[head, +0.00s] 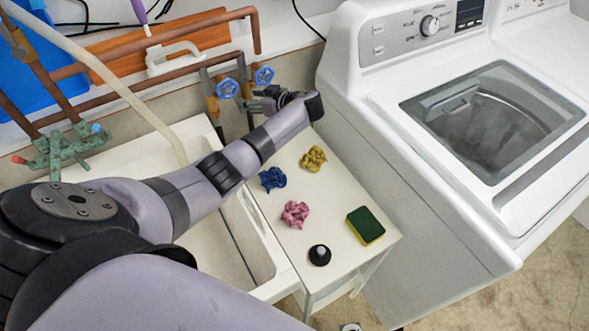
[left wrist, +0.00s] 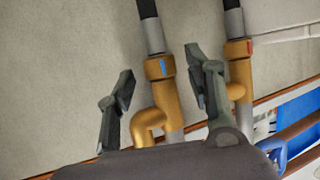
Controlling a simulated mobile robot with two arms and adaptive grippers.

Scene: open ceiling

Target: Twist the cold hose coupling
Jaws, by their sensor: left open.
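In the left wrist view, the cold hose coupling (left wrist: 153,69) is a brass collar with a blue mark, on a pipe below a black hose. My left gripper (left wrist: 160,66) is open, with a dark finger on each side of this coupling in the picture. A gap shows between the coupling and each finger; how far beyond the fingertips it lies is hard to tell. In the head view, my left gripper (head: 254,103) is beside the pipes under two blue valve handles (head: 227,88). The coupling is not clear there. My right gripper is not in view.
A second brass coupling with a red mark (left wrist: 238,48) stands close on the right in the left wrist view. A white washer (head: 400,140) is at right. A small white table (head: 330,220) holds crumpled cloths, a sponge (head: 366,225) and a black knob-like object (head: 319,256).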

